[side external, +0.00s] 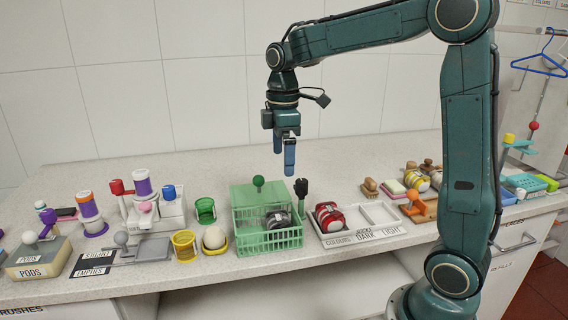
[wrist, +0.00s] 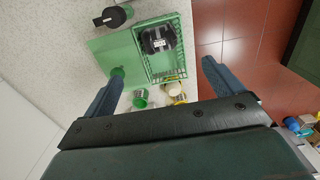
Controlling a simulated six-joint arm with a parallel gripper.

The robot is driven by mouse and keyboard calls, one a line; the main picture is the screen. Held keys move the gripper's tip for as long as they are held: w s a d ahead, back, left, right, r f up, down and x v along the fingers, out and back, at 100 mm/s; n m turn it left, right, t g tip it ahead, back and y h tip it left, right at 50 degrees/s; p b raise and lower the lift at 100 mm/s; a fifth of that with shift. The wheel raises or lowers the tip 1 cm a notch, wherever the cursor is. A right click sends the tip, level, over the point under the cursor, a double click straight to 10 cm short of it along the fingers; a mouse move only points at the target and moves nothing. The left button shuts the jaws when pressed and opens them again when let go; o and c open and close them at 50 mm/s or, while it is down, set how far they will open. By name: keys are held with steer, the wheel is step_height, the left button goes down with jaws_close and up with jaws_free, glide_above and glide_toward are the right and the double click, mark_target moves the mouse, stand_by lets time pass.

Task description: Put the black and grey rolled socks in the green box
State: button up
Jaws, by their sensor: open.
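The black and grey rolled socks (side external: 277,220) lie inside the green box (side external: 268,241), toward its right end. In the wrist view, the socks (wrist: 157,40) show as a dark bundle with a pale label, within the walls of the box (wrist: 184,52). The box's green lid (side external: 252,197), with a round knob (side external: 258,182), stands open at the back. My gripper (side external: 284,160) is open and empty, pointing down, well above the box and apart from the socks. Its two fingers also show in the wrist view (wrist: 163,73).
A tray (side external: 368,236) with red rolled socks (side external: 328,217) stands right of the box. A black-handled thing (side external: 301,188) stands at the box's back right corner. Yellow and green cups and an egg-like white object (side external: 214,237) stand to the left. The back of the counter is clear.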

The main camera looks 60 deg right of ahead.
steer(key=s+a+m+t, duration=0.2)
steer(key=s+a+m, duration=0.1)
steer(key=s, duration=0.7)
steer(key=s+a+m+t, duration=0.3)
steer(key=s+m, duration=0.3)
steer(key=s, duration=0.3)
steer(key=shift+s+a+r+t, duration=0.3)
steer(key=shift+s+a, duration=0.05)
steer(key=shift+a, duration=0.35)
